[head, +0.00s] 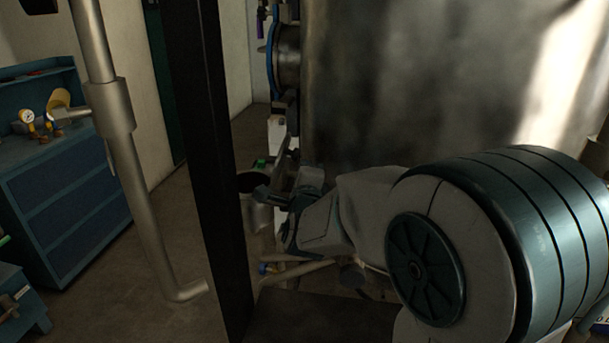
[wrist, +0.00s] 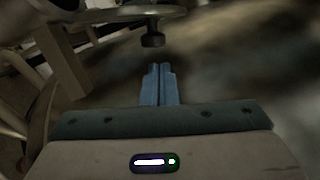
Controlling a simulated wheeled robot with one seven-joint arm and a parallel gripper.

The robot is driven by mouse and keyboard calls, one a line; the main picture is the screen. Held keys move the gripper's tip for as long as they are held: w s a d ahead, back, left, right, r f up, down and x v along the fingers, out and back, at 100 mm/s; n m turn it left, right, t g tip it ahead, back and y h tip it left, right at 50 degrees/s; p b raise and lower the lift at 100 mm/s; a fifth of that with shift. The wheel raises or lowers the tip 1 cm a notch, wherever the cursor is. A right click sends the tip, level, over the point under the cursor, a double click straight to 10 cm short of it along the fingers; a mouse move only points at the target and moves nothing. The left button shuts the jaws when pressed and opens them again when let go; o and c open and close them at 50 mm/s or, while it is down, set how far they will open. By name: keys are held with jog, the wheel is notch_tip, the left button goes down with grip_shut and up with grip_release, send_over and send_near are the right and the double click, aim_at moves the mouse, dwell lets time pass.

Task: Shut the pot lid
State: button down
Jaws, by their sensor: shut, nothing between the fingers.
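The metal pot (head: 257,214) stands just right of the black post in the head view, its dark round mouth uncovered. A thin grey plate, which looks like its raised lid (head: 281,156), tilts up behind the pot's right side. In the wrist view a flat metal piece that seems to be the lid (wrist: 110,15) crosses the top, with a dark knob (wrist: 152,39) below it. My gripper (wrist: 158,68) is shut and empty, its blue fingertips a short gap short of the knob. In the head view my gripper (head: 268,194) is beside the pot's rim, partly hidden by my wrist.
A black vertical post (head: 205,150) stands close on the left of my arm. A large metal tank (head: 400,85) fills the space behind and right. A bent grey pipe (head: 135,180) and a blue drawer cabinet (head: 65,200) stand left. Pipes run low beneath my wrist.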

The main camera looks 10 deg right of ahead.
jog(key=shift+p+x, duration=0.35)
jog(key=shift+x, duration=1.5)
jog(key=shift+d, duration=0.1)
